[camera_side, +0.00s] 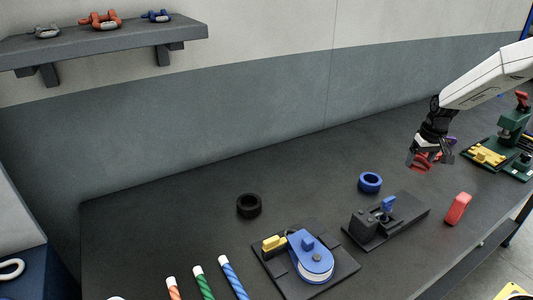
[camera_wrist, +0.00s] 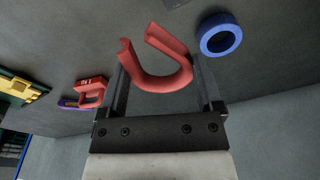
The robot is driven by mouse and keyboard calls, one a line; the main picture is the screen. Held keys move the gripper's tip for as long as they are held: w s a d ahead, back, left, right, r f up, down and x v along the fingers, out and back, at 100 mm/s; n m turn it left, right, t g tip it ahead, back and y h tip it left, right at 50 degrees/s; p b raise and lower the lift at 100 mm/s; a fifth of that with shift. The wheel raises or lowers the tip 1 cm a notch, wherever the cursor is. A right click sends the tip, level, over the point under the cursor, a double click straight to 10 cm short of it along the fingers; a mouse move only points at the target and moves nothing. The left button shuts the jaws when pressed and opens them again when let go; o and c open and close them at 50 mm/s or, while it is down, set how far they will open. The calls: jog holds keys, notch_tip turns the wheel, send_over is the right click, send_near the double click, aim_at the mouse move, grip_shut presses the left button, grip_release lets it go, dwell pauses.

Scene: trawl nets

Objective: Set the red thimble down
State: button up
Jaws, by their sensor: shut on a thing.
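The red thimble (camera_wrist: 157,80) is a U-shaped piece held between the two fingers of my gripper (camera_wrist: 160,62) in the wrist view. Its rounded bend faces the palm and its open end points away. In the side view my gripper (camera_side: 431,160) is at the right, with the red thimble (camera_side: 420,163) at its fingertips, apparently above the dark bench. The gripper partly hides the thimble there.
A blue ring (camera_side: 370,182) and black ring (camera_side: 249,205) lie on the dark bench (camera_side: 200,230). Near the gripper are a black fixture (camera_side: 410,210), a red block (camera_side: 458,208) and a green press (camera_side: 508,135). A blue pulley fixture (camera_side: 310,255) stands in front. Bare bench lies left of the blue ring.

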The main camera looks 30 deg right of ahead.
jog(key=w+d+f, duration=0.2)
jog(key=w+f, duration=0.1)
jog(key=w, duration=0.2)
send_over(393, 176)
jog(key=s, duration=0.2)
jog(key=f, duration=0.3)
jog(key=shift+w+a+f, duration=0.25)
jog(key=shift+a+f, duration=0.1)
jog(key=shift+a, duration=0.05)
jog(key=shift+w+d+f, duration=0.15)
jog(key=shift+w+f, duration=0.2)
jog(key=shift+f, duration=0.05)
jog(key=shift+w+d+f, duration=0.1)
jog(key=shift+w+f, duration=0.1)
jog(key=shift+f, duration=1.65)
jog(key=shift+f, duration=0.15)
jog(key=o, duration=1.1)
jog(key=shift+c, duration=0.2)
